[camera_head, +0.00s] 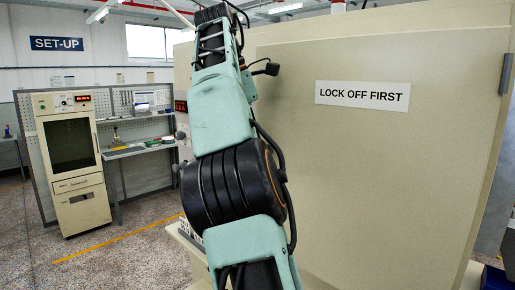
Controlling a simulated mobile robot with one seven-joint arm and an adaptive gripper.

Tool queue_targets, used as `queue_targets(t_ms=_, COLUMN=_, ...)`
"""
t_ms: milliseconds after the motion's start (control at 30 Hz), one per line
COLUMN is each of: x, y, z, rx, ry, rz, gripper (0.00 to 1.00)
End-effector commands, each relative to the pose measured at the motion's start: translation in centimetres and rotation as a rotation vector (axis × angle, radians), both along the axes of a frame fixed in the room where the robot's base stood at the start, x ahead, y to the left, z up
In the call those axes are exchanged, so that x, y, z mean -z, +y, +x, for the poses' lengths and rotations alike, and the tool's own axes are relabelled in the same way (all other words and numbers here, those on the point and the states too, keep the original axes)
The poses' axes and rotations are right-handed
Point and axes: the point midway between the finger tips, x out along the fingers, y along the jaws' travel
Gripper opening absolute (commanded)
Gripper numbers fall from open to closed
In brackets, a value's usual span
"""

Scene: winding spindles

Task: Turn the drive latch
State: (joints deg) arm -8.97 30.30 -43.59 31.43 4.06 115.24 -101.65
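I cannot make out the drive latch for certain. A small black knob-like part (265,69) shows just right of my arm, near the left edge of a large beige panel (400,170); I cannot tell whether it belongs to the machine or to my arm. The panel carries a white sign reading "LOCK OFF FIRST" (362,96). My pale green and black arm rises through the middle of the view and covers the machine's left part. My gripper is not visible.
A dark handle-like strip (506,74) is at the panel's right edge. A beige cabinet with a dark window (70,145) and a workbench (138,150) stand at left behind. The speckled floor with a yellow line (110,242) is clear there. A blue bin (495,279) is at lower right.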

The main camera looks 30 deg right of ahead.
Motion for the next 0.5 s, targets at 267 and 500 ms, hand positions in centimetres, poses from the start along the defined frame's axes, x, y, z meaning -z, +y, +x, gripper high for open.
queue_targets(t_ms=267, x=-0.15, y=-0.1, z=0.0, rx=0.001, ry=-0.005, rz=-0.003, gripper=0.14)
queue_targets(t_ms=500, x=-0.09, y=-0.05, z=0.0, rx=0.001, ry=-0.003, rz=-0.002, gripper=0.19)
